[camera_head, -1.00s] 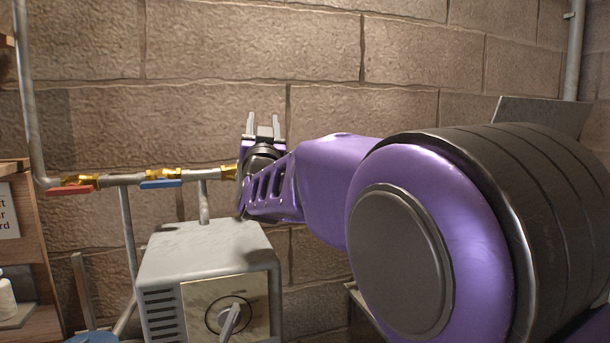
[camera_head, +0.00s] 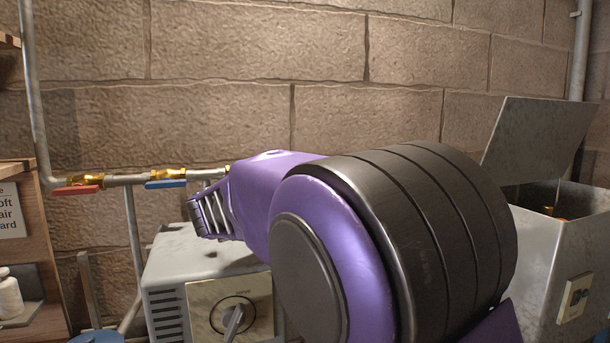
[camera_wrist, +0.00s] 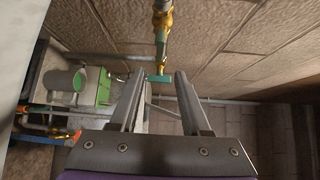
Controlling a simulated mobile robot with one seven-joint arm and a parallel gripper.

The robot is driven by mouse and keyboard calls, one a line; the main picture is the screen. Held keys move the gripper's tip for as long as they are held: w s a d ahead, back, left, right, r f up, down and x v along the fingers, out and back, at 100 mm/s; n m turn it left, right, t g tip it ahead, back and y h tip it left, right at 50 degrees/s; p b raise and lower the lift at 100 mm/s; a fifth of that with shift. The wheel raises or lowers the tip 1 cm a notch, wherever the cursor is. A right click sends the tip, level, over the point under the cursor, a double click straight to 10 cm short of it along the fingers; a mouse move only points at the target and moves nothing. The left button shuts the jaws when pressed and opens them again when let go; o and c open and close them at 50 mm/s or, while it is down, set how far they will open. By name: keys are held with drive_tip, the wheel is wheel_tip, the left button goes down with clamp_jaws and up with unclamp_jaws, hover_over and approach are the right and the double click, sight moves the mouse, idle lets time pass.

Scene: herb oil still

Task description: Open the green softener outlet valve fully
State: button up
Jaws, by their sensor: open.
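In the wrist view, the green valve handle (camera_wrist: 158,78) shows as a small bar in the gap between my fingertips. It hangs on a pipe with a brass fitting (camera_wrist: 162,20) coming down from the top of the picture. My gripper (camera_wrist: 158,82) is open, with one finger on each side of the handle in the picture. I cannot tell whether either finger touches it or how far off it is. In the head view, my arm hides the green handle and my fingers.
Red-handled (camera_head: 78,190) and blue-handled (camera_head: 166,184) valves sit on the wall pipe to the left. Below stands a grey box with a dial (camera_head: 232,312). An open-lidded metal box (camera_head: 545,245) stands at right. The stone wall (camera_head: 250,60) is close behind.

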drive_tip(key=p+x, duration=0.1)
drive_tip(key=x, duration=1.2)
drive_tip(key=shift+w+d, duration=0.1)
drive_tip(key=shift+w, duration=0.05)
clamp_jaws()
